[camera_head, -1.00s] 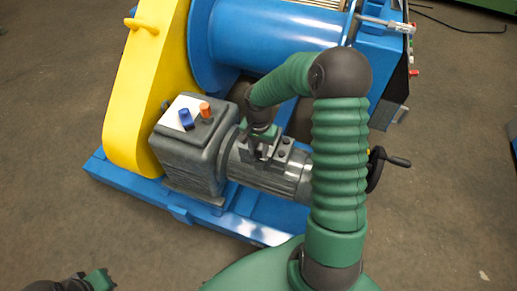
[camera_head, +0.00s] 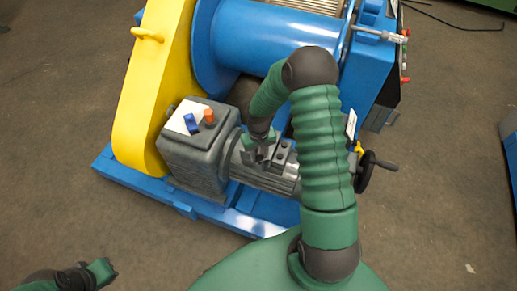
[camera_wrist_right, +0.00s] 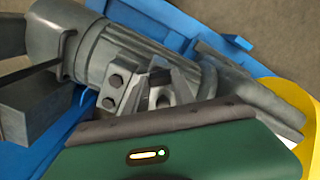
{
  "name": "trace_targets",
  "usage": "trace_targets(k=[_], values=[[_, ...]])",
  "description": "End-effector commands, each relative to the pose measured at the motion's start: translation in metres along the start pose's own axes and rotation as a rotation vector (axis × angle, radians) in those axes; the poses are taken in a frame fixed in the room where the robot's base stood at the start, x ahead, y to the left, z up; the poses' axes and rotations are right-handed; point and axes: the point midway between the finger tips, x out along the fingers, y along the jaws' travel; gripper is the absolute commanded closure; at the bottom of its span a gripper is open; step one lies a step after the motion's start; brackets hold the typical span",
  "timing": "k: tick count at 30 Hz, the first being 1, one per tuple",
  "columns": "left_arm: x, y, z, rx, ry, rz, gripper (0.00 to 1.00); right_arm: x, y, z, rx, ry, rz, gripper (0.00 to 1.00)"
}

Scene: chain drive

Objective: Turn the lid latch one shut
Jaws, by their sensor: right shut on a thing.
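My right gripper (camera_head: 262,153) reaches down onto a grey flat-topped box on the motor (camera_head: 266,177). In the right wrist view its pale grey fingers (camera_wrist_right: 157,90) are shut on a small block-like piece (camera_wrist_right: 159,97), which seems to be the lid latch. The fingers hide most of this piece, so I cannot tell its angle. Dark studs (camera_wrist_right: 115,81) sit beside the fingers on the box top. My left gripper (camera_head: 102,271) is at the lower left, away from the machine, and too small to tell open from shut.
A grey gearbox (camera_head: 195,160) with a blue knob (camera_head: 191,123) and an orange knob (camera_head: 209,115) stands left of the motor. A yellow guard (camera_head: 150,90) and blue drum (camera_head: 255,42) rise behind. A black handwheel (camera_head: 367,172) is at the right. The floor in front is clear.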

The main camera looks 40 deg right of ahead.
Motion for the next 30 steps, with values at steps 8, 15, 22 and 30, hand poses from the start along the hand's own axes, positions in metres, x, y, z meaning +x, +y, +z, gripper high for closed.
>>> trace_targets(k=[8, 15, 22, 30], values=[[-0.032, 0.0, -0.008, 0.0, 0.0, 0.0, 1.0, -0.006, 0.001, -0.001, -0.262, 0.005, 0.001, 1.0], [-0.051, 0.0, -0.012, 0.0, 0.0, 0.0, 1.0, -0.005, 0.001, 0.0, -0.488, 0.007, 0.001, 1.0], [-0.065, 0.0, -0.015, 0.0, 0.0, 0.0, 1.0, -0.004, 0.002, 0.0, -0.676, 0.007, 0.002, 1.0], [-0.074, 0.0, -0.017, 0.0, 0.0, 0.0, 1.0, -0.003, 0.002, 0.0, -0.822, 0.009, 0.003, 1.0]])
